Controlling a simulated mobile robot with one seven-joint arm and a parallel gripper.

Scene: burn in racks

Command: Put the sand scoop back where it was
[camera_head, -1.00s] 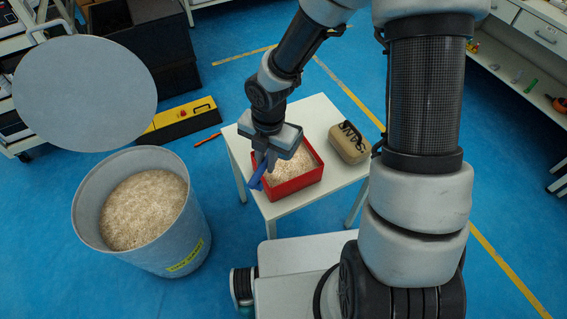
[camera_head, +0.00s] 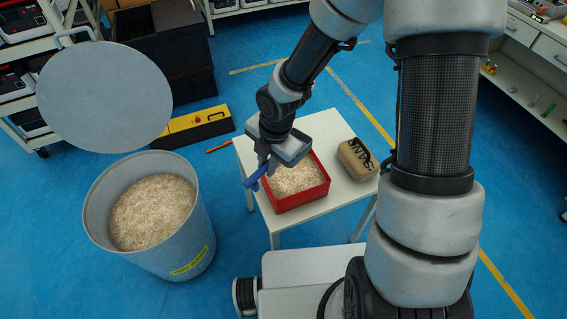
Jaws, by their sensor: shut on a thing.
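A blue sand scoop (camera_head: 254,180) is held in my gripper (camera_head: 267,166), which is shut on it. The gripper is above the left edge of a red tray (camera_head: 302,199) filled with sand. The scoop hangs out to the left, past the tray's left wall. My gripper's body hides part of the scoop and the tray's upper left corner. The tray stands on a small white table (camera_head: 328,126). A large grey bin (camera_head: 200,232), open and full of sand, stands on the floor to the left, with its round grey lid (camera_head: 104,97) raised behind it.
A yellow and black case (camera_head: 197,126) and an orange stick-like thing (camera_head: 219,146) lie on the blue floor behind. A shelf bench (camera_head: 520,84) stands at the right.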

